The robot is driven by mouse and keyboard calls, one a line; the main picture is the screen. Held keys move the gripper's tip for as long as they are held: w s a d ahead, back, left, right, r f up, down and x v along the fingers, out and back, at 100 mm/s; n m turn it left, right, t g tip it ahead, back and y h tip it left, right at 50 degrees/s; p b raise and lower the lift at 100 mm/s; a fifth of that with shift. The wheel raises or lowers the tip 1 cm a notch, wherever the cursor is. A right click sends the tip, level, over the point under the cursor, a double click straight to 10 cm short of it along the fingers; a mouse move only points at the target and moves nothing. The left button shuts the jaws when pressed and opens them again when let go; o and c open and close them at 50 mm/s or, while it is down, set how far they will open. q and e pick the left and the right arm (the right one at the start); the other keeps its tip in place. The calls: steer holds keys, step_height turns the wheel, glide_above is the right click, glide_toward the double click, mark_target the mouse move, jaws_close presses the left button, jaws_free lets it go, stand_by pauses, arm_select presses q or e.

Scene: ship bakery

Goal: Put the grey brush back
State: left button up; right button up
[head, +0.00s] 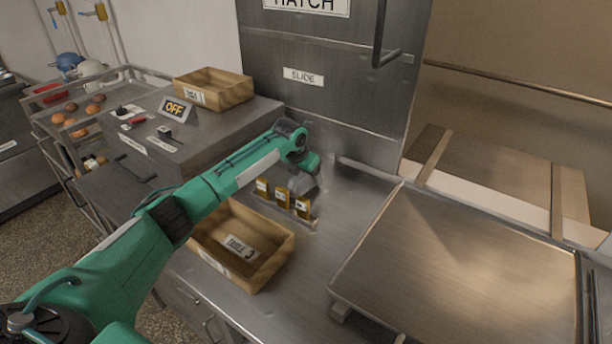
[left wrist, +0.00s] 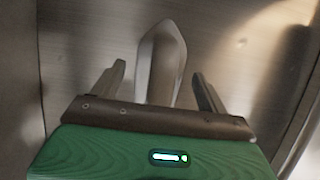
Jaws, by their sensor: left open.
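My left gripper (head: 305,182) hangs over the steel counter by the hatch wall, just behind a row of small amber blocks with pale labels (head: 282,196). In the left wrist view my left gripper (left wrist: 158,70) is open, one finger on each side of a grey, pointed, elongated thing (left wrist: 160,52). It may be the grey brush, but I see no bristles. I cannot tell whether the fingers touch it. In the head view, the arm and gripper hide this spot. My right gripper is out of view.
Another wooden box (head: 228,97) stands on the unit with the "OFF" sign (head: 175,107). A large flat metal surface (head: 460,265) lies to the right. Bare counter (head: 330,235) lies between.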

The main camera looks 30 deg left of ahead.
arm_select(q)
steer(key=b+v, duration=0.1)
steer(key=v, duration=1)
steer(key=shift+s+r+b, duration=0.1)
steer(key=shift+r+b, duration=0.2)
steer(key=shift+r, duration=0.05)
